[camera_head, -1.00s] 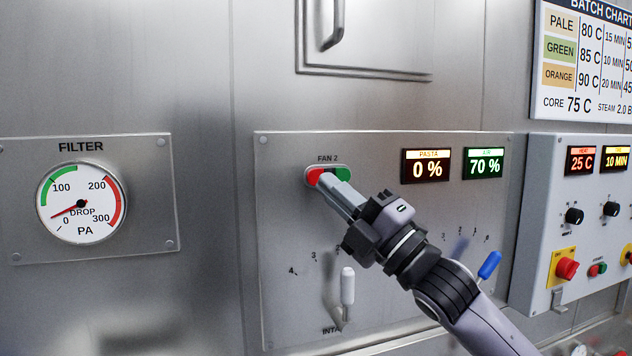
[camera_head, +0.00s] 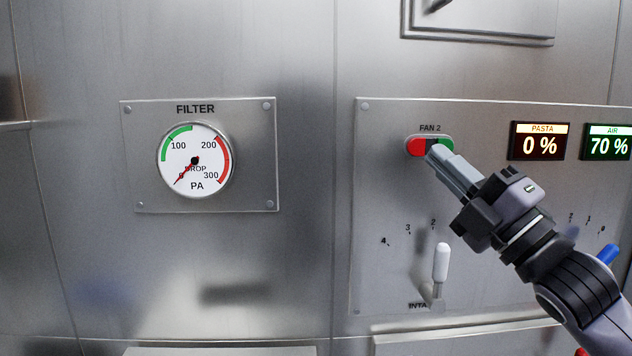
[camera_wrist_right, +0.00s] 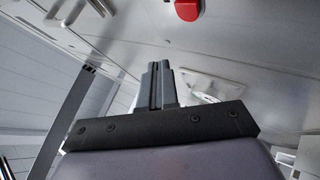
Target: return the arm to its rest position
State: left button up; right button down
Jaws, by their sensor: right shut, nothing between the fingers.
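My right gripper (camera_head: 434,152) is shut and empty. In the head view its fingertips overlap the lower middle of the FAN 2 switch, between its red button (camera_head: 416,146) and its green button (camera_head: 446,145), which is partly covered. I cannot tell whether they touch it. In the right wrist view the closed fingers (camera_wrist_right: 158,70) point at the steel panel, with a red part (camera_wrist_right: 187,9) at the top edge. My right arm comes in from the lower right. My left gripper is not in view.
A lever with a white handle (camera_head: 440,262) stands out below the switch, and a blue handle (camera_head: 608,254) is close to my right arm. The FILTER gauge (camera_head: 207,152) reads about 0. The PASTA display (camera_head: 541,141) shows 0 %, the AIR display (camera_head: 607,143) 70 %.

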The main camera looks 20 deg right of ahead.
notch_tip(320, 180, down, 31)
jog(key=w+a+m+g+h, duration=0.2)
jog(key=m+g+h, duration=0.35)
jog(key=m, duration=0.65)
jog(key=s+a+f+m+g, duration=0.3)
jog(key=s+f, duration=0.6)
jog(key=f, duration=0.4)
jog(key=s+a+f+m+g+h, duration=0.1)
jog(key=s+a+f+m+g, duration=0.3)
jog(key=s+f, duration=0.5)
notch_tip(320, 180, down, 4)
jog(key=shift+s+a+f+m, duration=0.2)
jog(key=shift+a+m, duration=0.1)
jog(key=shift+m, duration=0.8)
jog(key=shift+d, duration=0.15)
